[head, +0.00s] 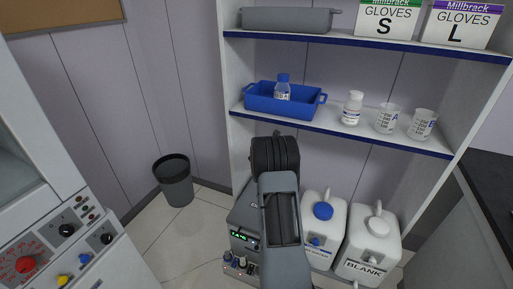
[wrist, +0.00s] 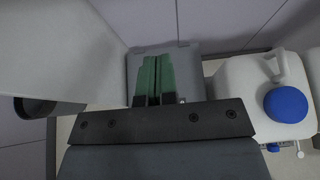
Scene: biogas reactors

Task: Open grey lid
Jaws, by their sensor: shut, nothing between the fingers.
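A grey box-shaped unit (head: 244,213) with a green display and knobs stands on the floor under the shelves, partly hidden by my arm. Its flat grey top, which looks like the grey lid (wrist: 190,63), lies beyond my fingers in the wrist view and appears closed. My gripper (wrist: 152,60) has green fingers, shut together and empty, pointing over this grey top. I cannot tell whether the fingertips touch it. In the head view my gripper is hidden behind my own arm.
A white jug with a blue cap (head: 323,212) and a white BLANK jug (head: 371,246) stand close right of the unit. A dark bin (head: 174,181) is on the floor to the left. A shelf (head: 340,137) overhangs the unit. A control panel (head: 66,244) is at lower left.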

